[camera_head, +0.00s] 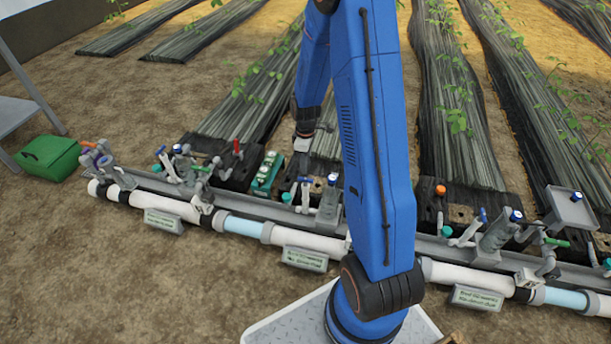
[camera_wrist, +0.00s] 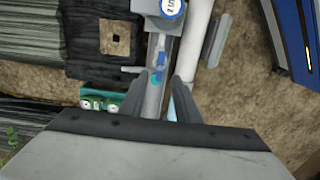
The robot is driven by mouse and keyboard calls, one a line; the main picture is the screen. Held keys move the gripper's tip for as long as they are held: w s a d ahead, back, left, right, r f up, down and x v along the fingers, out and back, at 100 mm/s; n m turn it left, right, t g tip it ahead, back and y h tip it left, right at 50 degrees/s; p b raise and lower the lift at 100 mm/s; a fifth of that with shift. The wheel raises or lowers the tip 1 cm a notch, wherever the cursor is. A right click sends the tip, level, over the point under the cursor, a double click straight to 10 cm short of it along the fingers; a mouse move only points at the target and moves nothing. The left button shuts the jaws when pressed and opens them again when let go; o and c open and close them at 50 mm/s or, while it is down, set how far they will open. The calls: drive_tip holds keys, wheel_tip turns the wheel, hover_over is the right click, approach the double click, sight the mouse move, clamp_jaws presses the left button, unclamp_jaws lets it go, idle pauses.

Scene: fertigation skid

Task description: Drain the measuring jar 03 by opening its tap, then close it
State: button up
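My gripper (camera_wrist: 162,90) is at the end of my blue arm, low over the grey rail. In the wrist view its two dark fingers stand apart, with part of the rail and a small blue tap handle (camera_wrist: 159,58) showing between and beyond them. I see nothing held. In the head view my gripper (camera_head: 303,143) is just above and behind the rail's middle. A grey fitting with a blue round cap (camera_head: 332,179) and a blue-handled tap (camera_head: 304,180) stand below it. The cap (camera_wrist: 171,7) also shows in the wrist view, its marking unclear. I cannot tell which jar is 03.
A white pipe (camera_head: 320,243) with light-blue sections runs along the rail's front, with label plates (camera_head: 304,259) whose text is unreadable. A green box with round dials (camera_head: 266,172) lies behind the rail. More taps and a red handle (camera_head: 237,147) stand left. A green case (camera_head: 47,157) lies far left.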

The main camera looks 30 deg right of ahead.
wheel_tip(320, 180, down, 7)
drive_tip(key=shift+r, duration=0.1)
idle(0.3)
drive_tip(key=shift+c, duration=0.6)
clamp_jaws()
